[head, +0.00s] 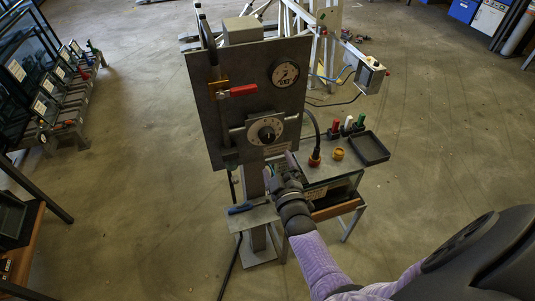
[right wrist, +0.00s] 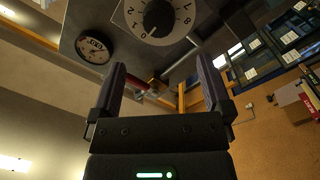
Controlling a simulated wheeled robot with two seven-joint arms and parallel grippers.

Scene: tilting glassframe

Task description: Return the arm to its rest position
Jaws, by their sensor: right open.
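My right gripper (head: 280,172) is in front of the grey upright panel, just below its dial knob (head: 267,133). In the right wrist view the two fingers of the gripper (right wrist: 168,85) stand apart with nothing gripped between them. The dial knob (right wrist: 158,18) shows beyond the fingertips there, apart from them. My right arm (head: 318,262) reaches in from the lower right with a purple sleeve-like link. My left gripper is not in view.
The panel (head: 225,110) carries a gauge (head: 284,72) and a red-handled valve (head: 243,90). A small bench to its right holds a black tray (head: 369,148), coloured plugs (head: 348,123) and an orange knob (head: 338,154). A blue-handled tool (head: 247,207) lies on a lower shelf. Open floor lies right.

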